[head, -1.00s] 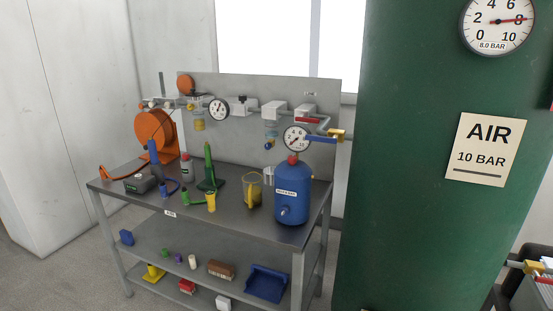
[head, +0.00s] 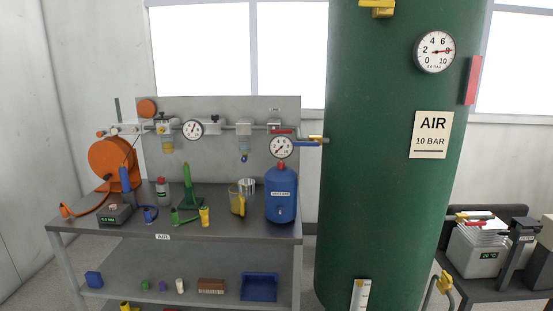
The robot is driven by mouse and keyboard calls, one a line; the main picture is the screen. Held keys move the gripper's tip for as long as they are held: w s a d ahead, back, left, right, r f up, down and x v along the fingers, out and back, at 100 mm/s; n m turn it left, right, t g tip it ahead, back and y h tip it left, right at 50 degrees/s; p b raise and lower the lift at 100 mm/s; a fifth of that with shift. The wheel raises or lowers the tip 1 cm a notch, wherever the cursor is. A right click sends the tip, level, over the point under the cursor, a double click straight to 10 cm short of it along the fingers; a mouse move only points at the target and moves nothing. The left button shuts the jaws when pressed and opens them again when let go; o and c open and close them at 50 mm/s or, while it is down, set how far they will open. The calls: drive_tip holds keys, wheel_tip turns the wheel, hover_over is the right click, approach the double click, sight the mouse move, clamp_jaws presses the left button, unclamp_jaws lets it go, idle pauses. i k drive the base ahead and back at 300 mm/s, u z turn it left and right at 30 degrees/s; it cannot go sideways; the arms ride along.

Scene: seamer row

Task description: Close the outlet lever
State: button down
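No part here is visibly marked as the outlet lever, so I cannot tell which one it is. A red lever (head: 281,131) lies about level on the pipe line at the right end of the back panel. Just below it a blue lever (head: 306,144) also lies about level, by a brass valve body (head: 316,138) next to the green tank (head: 380,210). Another red lever (head: 478,218) sits right of the tank, by a brass fitting (head: 461,217). A yellow fitting (head: 377,8) is cut off at the top edge. My gripper is not in view.
A grey workbench (head: 105,236) carries a blue vessel (head: 281,203), an orange reel (head: 113,164), a yellow jug (head: 237,200) and small tools. Its lower shelf holds a blue tray (head: 259,287). A dark table (head: 500,277) stands right of the tank. Bare floor shows at left.

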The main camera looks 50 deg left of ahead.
sight(316, 143)
drive_tip(key=u, duration=1.05)
drive_tip(key=i, duration=1)
